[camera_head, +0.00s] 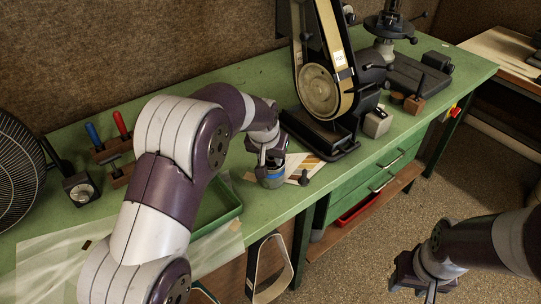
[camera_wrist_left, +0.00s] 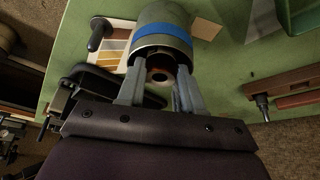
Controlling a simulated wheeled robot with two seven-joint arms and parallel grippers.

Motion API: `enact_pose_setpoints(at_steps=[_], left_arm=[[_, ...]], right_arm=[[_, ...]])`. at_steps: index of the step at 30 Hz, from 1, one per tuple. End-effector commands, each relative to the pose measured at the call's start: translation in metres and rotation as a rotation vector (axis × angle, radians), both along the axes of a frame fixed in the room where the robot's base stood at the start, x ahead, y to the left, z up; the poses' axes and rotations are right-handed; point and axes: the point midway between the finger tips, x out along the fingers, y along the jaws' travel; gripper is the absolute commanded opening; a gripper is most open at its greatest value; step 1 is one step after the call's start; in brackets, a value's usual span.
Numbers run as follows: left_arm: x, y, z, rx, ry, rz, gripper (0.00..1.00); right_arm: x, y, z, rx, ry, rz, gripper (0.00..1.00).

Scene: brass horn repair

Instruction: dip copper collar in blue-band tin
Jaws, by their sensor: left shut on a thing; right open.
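The blue-band tin (camera_head: 271,178) stands upright near the front edge of the green bench. In the left wrist view the tin (camera_wrist_left: 162,42) shows its grey-green wall and blue band just beyond the fingertips. My left gripper (camera_head: 268,158) is right over the tin's mouth. Its fingers (camera_wrist_left: 159,82) are shut on a small reddish-brown ring, the copper collar (camera_wrist_left: 158,76), seen between them at the tin's mouth. How deep the collar sits is hidden. My right gripper (camera_head: 414,284) is open and empty, low over the floor at the right.
A colour-patch card (camera_head: 305,166) lies beside the tin, with a dark-knobbed tool on it. A belt sander (camera_head: 322,95) stands behind to the right. A green tray (camera_head: 218,219) and a tool rack (camera_head: 117,160) are to the left. The bench front edge is close.

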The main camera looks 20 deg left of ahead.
Motion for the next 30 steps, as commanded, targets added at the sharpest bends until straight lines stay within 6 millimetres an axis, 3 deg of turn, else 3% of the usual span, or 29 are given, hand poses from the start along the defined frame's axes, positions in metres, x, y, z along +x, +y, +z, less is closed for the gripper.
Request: enact_pose_setpoints(at_steps=[18,30], left_arm=[[0.000,0.000,0.080,0.000,-0.002,0.000,0.01],[-0.004,-0.007,0.074,0.005,0.002,0.004,0.01]], right_arm=[[0.000,0.000,0.066,0.000,0.000,0.000,0.46],[0.000,0.000,0.066,0.000,0.000,0.000,0.46]])
